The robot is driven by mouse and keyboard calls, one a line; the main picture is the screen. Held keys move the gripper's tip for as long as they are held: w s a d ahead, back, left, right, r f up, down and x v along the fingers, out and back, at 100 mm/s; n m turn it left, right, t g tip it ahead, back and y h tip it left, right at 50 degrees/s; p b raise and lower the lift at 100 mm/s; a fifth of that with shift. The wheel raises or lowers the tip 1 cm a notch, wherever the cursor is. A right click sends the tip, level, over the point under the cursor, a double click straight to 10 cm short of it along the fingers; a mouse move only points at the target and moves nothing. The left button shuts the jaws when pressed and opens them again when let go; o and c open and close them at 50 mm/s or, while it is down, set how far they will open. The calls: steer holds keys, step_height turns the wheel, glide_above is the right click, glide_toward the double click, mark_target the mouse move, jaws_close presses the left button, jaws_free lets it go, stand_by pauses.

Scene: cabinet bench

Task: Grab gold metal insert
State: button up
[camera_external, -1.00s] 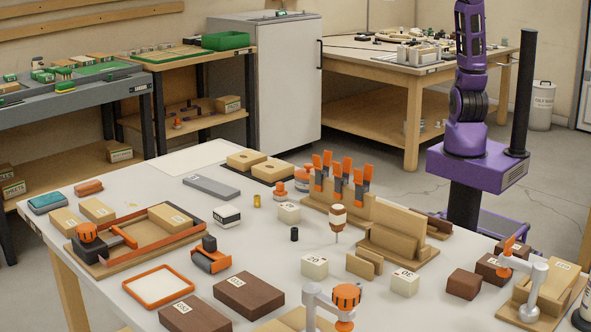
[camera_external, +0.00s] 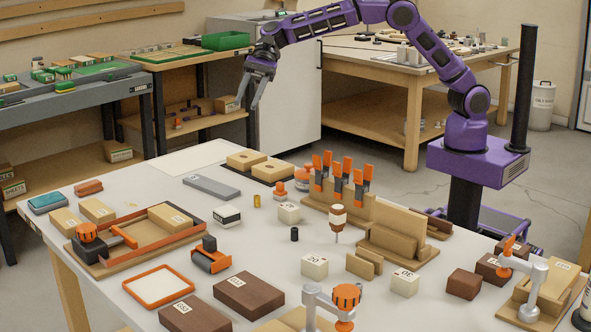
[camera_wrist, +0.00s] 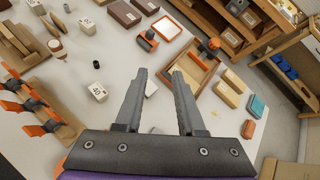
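The gold metal insert (camera_external: 257,200) is a small upright cylinder on the white bench, between a white-and-black block (camera_external: 227,216) and a pale numbered block (camera_external: 289,212). My gripper (camera_external: 248,105) is open and empty, high above the back of the bench, with its fingers pointing down. In the wrist view, my gripper's (camera_wrist: 158,74) two fingers are spread apart with nothing between them. I cannot make out the gold insert in the wrist view; a finger may hide it.
A black cylinder (camera_external: 294,234) stands in front of the insert. Orange-topped clamps (camera_external: 340,178) stand upright to its right. A grey bar (camera_external: 211,187) lies to its left, and wooden blocks with holes (camera_external: 246,159) lie behind it.

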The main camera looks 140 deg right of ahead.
steer(key=m+y, duration=0.1)
steer(key=m, duration=0.1)
glide_above(258, 196)
steer(key=s+d, duration=0.7)
steer(key=d, duration=0.1)
step_height(258, 196, down, 15)
steer(key=shift+t+y, duration=0.6)
steer(key=shift+t, duration=0.2)
steer(key=s+f, duration=0.3)
steer(key=s, duration=0.1)
steer(key=s+f, duration=0.2)
steer(key=shift+d+f+p, duration=0.35)
steer(key=shift+d, duration=0.05)
steer(key=shift+a+f, duration=0.1)
steer(key=shift+f, duration=0.05)
steer(key=b+x, duration=0.1)
steer(key=x, duration=1.6)
steer(key=shift+a, duration=0.1)
jaws_close()
